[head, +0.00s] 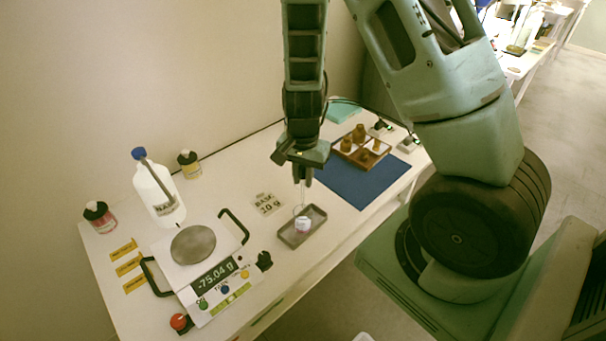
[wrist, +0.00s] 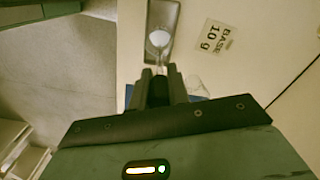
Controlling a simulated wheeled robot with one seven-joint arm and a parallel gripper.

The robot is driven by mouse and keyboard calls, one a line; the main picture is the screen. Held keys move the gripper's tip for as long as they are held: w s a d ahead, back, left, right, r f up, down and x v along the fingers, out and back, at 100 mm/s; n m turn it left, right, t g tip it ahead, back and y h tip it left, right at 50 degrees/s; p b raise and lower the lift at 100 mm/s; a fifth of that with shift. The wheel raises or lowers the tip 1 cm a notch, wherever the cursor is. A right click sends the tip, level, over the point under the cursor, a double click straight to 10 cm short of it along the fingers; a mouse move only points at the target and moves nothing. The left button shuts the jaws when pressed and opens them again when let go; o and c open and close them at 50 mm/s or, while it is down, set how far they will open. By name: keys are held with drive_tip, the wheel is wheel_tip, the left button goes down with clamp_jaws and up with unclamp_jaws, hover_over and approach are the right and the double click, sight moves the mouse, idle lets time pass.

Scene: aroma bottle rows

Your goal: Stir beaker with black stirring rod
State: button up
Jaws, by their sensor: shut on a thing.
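My gripper (head: 303,178) points down above a small grey tray (head: 290,241) and is shut on a thin, pale, see-through thing (head: 302,194), which reaches down toward a small clear beaker with whitish contents (head: 303,225) on the tray. In the wrist view, my gripper (wrist: 158,80) is shut on it and the whitish contents (wrist: 158,40) show just beyond the tips. I cannot tell whether the held thing enters the beaker, and it does not look black. A faint clear glass outline (wrist: 197,86) shows beside the fingers.
A scale (head: 194,245) reading -75.04 g stands left of the tray. A white bottle with a blue cap (head: 158,192) and two jars (head: 100,216) (head: 189,164) stand behind. A wooden box of brown bottles (head: 344,158) sits on a blue mat (head: 365,187).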

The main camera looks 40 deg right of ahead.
sight(303, 207)
drive_tip(key=shift+f+b, duration=3.25)
drive_tip(key=shift+f, duration=0.9)
drive_tip(key=shift+d, duration=0.1)
